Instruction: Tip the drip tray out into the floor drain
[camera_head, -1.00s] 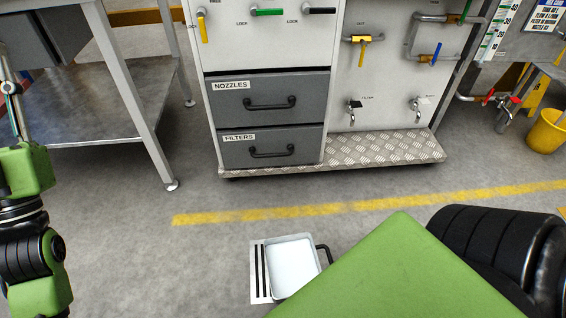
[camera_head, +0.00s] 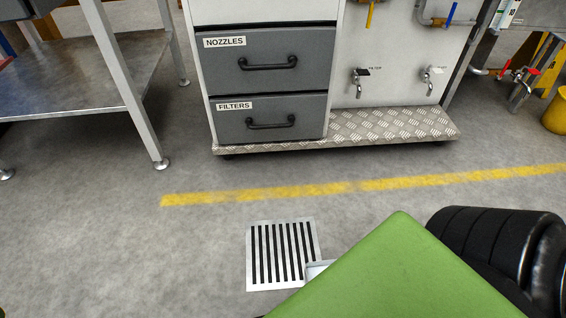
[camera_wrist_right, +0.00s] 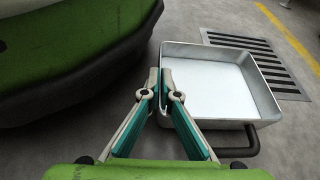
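The drip tray (camera_wrist_right: 215,88) is a shallow metal pan with a pale inside and a dark handle (camera_wrist_right: 240,145) on its near side. In the wrist view my right gripper (camera_wrist_right: 159,76) is closed on its left wall, one finger on each side of the rim. Whether liquid lies in it I cannot tell. In the head view only a corner of the tray (camera_head: 316,268) shows; my green arm hides the rest and the right gripper. The floor drain (camera_head: 282,252) is a slotted square grate, mostly uncovered, and shows behind the tray in the wrist view (camera_wrist_right: 265,62). My left gripper is out of view.
A grey cabinet with drawers (camera_head: 270,92) stands on a tread-plate plinth (camera_head: 390,126) beyond a yellow floor line (camera_head: 350,187). A metal bench (camera_head: 95,95) is at the left. The floor left of the drain is clear.

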